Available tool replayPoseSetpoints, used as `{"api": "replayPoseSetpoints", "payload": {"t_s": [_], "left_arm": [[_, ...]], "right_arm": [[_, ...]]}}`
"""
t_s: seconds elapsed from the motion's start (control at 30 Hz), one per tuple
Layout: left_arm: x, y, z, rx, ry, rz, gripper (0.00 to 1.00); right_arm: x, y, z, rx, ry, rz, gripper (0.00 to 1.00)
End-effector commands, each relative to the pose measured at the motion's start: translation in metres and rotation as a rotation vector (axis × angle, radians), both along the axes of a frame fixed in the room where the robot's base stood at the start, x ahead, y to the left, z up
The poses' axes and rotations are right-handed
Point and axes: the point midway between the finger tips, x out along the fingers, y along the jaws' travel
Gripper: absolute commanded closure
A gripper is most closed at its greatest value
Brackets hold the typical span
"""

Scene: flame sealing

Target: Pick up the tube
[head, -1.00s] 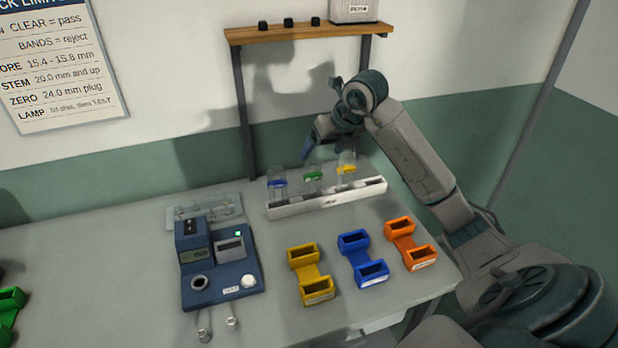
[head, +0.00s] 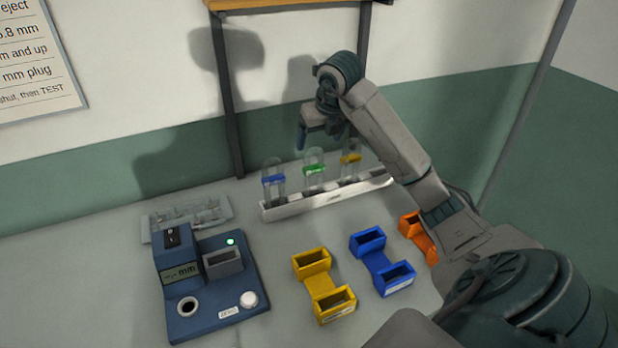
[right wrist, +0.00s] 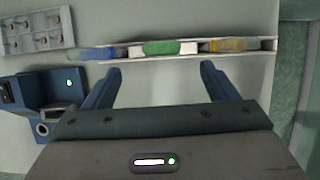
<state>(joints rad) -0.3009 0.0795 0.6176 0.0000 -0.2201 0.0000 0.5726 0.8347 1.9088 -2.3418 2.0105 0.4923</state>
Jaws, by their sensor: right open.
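Three clear tubes stand upright in a white rack (head: 300,207) at the back of the bench. The left tube has a blue band (head: 273,180), the middle tube a green band (head: 314,169), the right tube a yellow band (head: 350,159). My right gripper (head: 302,138) is above and behind the rack, near the middle tube, and touches none of them. In the right wrist view my right gripper (right wrist: 158,72) is open and empty, and the green band (right wrist: 162,48) lies between and beyond its fingertips. My left gripper is out of view.
A blue gauge device (head: 205,285) stands front left, with a clear tray (head: 187,217) behind it. Yellow (head: 323,287), blue (head: 382,262) and orange (head: 417,236) holders stand in front of the rack. A wooden shelf (head: 260,3) is above.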

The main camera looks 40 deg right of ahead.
Motion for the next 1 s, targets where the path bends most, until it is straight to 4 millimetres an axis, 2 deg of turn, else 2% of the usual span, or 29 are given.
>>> {"api": "replayPoseSetpoints", "payload": {"t_s": [0.23,0.4,0.53,0.67,0.83,1.0], "left_arm": [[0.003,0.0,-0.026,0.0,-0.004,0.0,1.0],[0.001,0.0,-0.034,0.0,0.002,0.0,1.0],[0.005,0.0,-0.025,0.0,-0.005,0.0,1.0],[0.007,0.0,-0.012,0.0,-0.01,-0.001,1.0],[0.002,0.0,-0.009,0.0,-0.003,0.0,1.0],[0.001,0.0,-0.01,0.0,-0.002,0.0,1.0]], "right_arm": [[0.009,-0.002,-0.029,0.002,0.0,0.0,0.2],[0.018,-0.005,-0.049,0.001,0.002,0.0,0.2],[0.022,-0.007,-0.055,0.001,0.003,-0.001,0.2],[0.029,-0.01,-0.073,0.002,0.006,0.0,0.2],[0.037,-0.012,-0.093,0.002,0.003,-0.001,0.2],[0.038,-0.013,-0.097,0.0,0.0,0.001,0.2]]}}
